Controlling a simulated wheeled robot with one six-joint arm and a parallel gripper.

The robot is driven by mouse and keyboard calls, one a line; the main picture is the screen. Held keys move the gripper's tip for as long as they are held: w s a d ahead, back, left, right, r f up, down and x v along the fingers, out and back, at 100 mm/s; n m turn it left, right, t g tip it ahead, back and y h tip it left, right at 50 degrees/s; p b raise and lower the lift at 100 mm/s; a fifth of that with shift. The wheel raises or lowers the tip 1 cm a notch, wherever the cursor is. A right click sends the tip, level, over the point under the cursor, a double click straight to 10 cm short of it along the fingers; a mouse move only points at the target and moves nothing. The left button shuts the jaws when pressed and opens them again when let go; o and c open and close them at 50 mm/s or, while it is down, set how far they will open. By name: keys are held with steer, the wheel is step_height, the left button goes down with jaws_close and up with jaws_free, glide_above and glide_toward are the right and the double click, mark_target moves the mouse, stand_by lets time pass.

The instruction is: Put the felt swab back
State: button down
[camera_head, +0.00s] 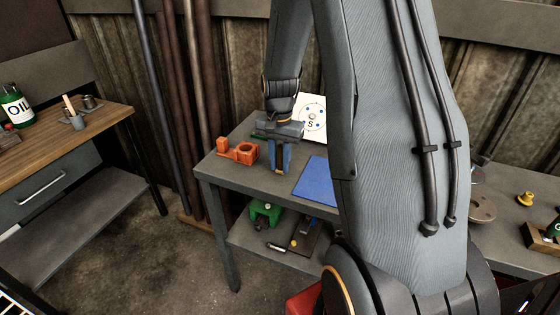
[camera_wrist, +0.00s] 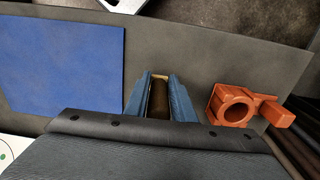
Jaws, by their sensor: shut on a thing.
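My gripper (camera_head: 280,162) is shut on a brown cylindrical piece with a pale tan end, which appears to be the felt swab (camera_wrist: 158,100). Most of the swab is hidden between the blue fingers, which show in the wrist view (camera_wrist: 159,97). The gripper points down over the grey bench (camera_head: 215,166), between an orange holder (camera_head: 245,153) and a blue mat (camera_head: 316,178). In the wrist view the orange holder (camera_wrist: 234,106) has an empty round ring and a block at its side, to the right of the fingers and apart from them.
A white card with a round diagram (camera_head: 312,114) stands behind the gripper. A green part (camera_head: 266,212) sits on the lower shelf. Tall bars stand between the benches.

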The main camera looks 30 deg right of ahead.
mark_target(279, 170)
steer(key=shift+f, duration=0.1)
steer(key=c, duration=1.5)
jaws_free()
step_height(279, 170, up, 12)
steer(key=b, duration=0.4)
steer(key=s+a+f+n, duration=0.2)
steer(key=s+a+n, duration=0.1)
steer(key=s+a, duration=0.1)
steer(key=s+a+f+n+t, duration=0.1)
steer(key=s+a+f+n, duration=0.1)
steer(key=s+a+n, duration=0.2)
steer(key=s+a+f+n, duration=0.3)
steer(key=s+a, duration=0.3)
steer(key=shift+s+f, duration=0.1)
steer(key=shift+s, duration=0.1)
